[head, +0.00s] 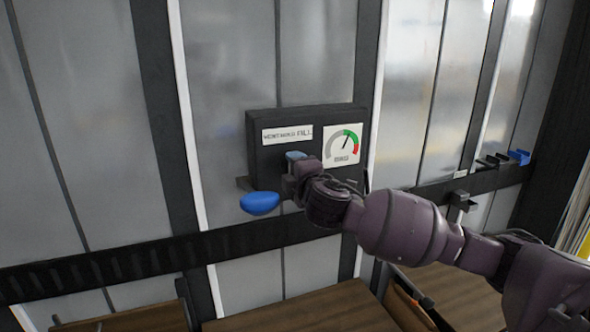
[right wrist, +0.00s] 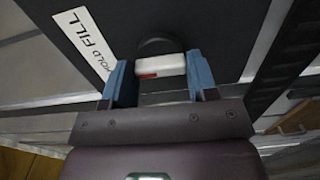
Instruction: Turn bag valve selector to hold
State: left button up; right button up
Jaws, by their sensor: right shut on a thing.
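The black valve box (head: 262,160) is mounted on the grey panelled wall in the head view. It has a white label strip (head: 287,134), too blurred to read fully there. In the right wrist view the label (right wrist: 88,42) shows "HOLD FILL". The selector knob (right wrist: 160,65), pale with a red mark and a dark round base, sits between the blue fingers of my right gripper (right wrist: 160,82). The gripper is shut on it. In the head view my right gripper (head: 296,160) is at the box's lower front and hides the knob. My left gripper is not in view.
A round gauge (head: 342,145) with a green and red arc is on the box's right side. A blue rounded handle (head: 260,203) sticks out below the box. A dark rail (head: 110,267) crosses the wall. Brown wooden surfaces (head: 300,308) lie below.

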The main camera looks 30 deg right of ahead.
dwell(0.4)
jog(key=o, duration=0.9)
jog(key=shift+o, duration=0.2)
jog(key=b+v, duration=0.2)
jog(key=v, duration=0.9)
jog(key=shift+w, duration=0.1)
